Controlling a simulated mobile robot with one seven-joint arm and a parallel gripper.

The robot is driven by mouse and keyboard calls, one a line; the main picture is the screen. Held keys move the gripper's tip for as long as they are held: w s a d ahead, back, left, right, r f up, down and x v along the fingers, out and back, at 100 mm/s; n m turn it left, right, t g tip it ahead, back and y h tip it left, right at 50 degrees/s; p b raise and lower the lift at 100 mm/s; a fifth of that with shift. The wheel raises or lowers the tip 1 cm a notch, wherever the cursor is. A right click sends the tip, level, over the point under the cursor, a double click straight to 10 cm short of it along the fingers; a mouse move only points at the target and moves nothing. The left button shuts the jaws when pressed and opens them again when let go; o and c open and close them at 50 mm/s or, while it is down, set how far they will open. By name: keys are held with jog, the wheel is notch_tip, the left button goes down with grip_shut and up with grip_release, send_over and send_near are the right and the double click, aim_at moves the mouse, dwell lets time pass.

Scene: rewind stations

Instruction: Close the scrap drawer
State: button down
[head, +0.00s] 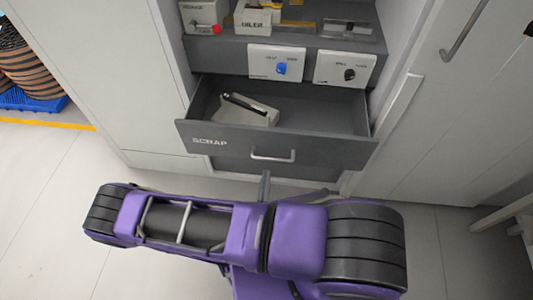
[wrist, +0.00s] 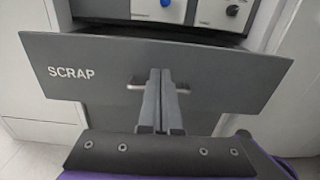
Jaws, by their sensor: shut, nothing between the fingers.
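The scrap drawer (head: 330,148) is a dark grey drawer pulled out of the cabinet, with SCRAP lettered on the left of its front. Its front fills much of the wrist view (wrist: 235,85). A metal bar handle (head: 273,157) sits at the middle of the front; in the wrist view my fingers hide its middle. My gripper (wrist: 160,76) is shut and empty, its fingers pointing at the drawer front over the handle. In the head view the gripper shows just below the handle (head: 265,180). Whether the fingertips touch the front, I cannot tell.
A pale box with a dark item (head: 250,108) lies in the drawer. Above it are a panel with a blue knob (head: 278,65), another with a black knob (head: 347,69), and a shelf of small boxes. A blue pallet with rolls (head: 28,70) stands far left.

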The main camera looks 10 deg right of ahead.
aim_at(272, 133)
jog(key=x, duration=1.3)
jog(key=shift+w+d, duration=0.1)
jog(key=shift+w, duration=0.15)
